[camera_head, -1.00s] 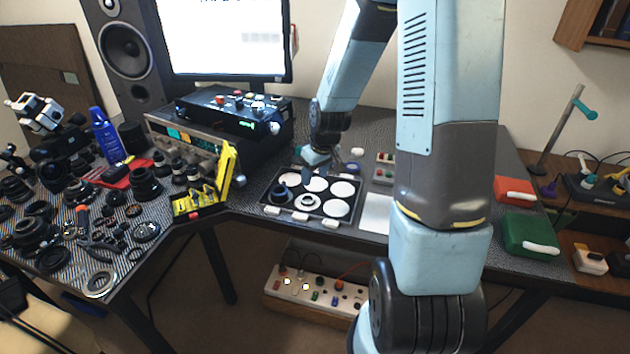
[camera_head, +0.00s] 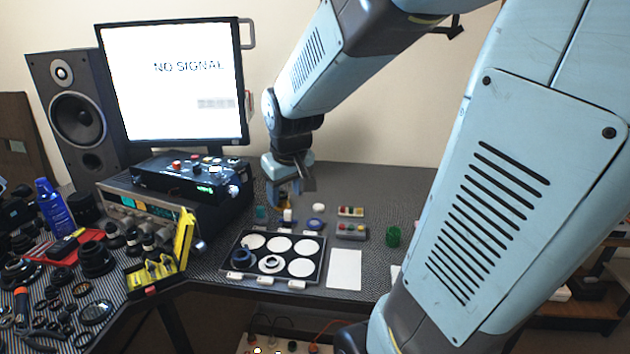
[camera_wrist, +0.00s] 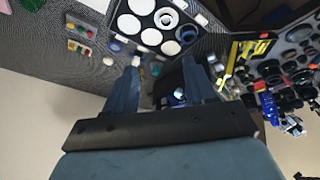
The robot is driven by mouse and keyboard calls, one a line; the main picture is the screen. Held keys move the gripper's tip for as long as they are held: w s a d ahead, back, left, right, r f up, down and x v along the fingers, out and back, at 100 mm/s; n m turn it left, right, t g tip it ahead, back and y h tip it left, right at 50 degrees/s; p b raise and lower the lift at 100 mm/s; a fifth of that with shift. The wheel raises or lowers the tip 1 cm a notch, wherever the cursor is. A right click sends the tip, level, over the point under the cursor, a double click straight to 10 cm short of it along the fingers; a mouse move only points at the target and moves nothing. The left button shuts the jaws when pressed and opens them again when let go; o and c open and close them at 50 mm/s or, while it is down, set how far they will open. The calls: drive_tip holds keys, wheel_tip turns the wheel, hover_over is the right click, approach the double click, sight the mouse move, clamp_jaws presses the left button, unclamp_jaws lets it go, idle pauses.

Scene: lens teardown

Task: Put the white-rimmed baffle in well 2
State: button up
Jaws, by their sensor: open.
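A dark tray (camera_head: 226,267) with round white wells in two rows lies on the bench. Its front-left well holds a dark blue ring (camera_head: 243,257). The front-middle well holds a white-rimmed ring with a dark centre (camera_head: 271,263); both also show in the wrist view. Behind the tray stand a small white piece (camera_head: 288,215), a blue-rimmed disc (camera_head: 315,223) and a white round piece (camera_head: 318,208). I cannot tell for certain which is the baffle, and no well number is readable. My gripper (camera_wrist: 160,66) is open and empty, pointing down above the bench behind the tray.
A yellow case (camera_head: 160,268) and stacked instruments (camera_head: 190,180) stand left. The bench behind the small parts is clear.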

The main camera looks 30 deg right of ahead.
drive_tip(key=s+r+m, duration=0.1)
drive_tip(key=s+r, duration=0.3)
drive_tip(key=s, duration=0.2)
drive_tip(key=s+r+m+t, duration=0.1)
drive_tip(key=s+r, duration=0.3)
drive_tip(key=s, duration=0.3)
drive_tip(key=shift+s+r+y, duration=0.25)
drive_tip(key=shift+y, duration=0.05)
idle(0.5)
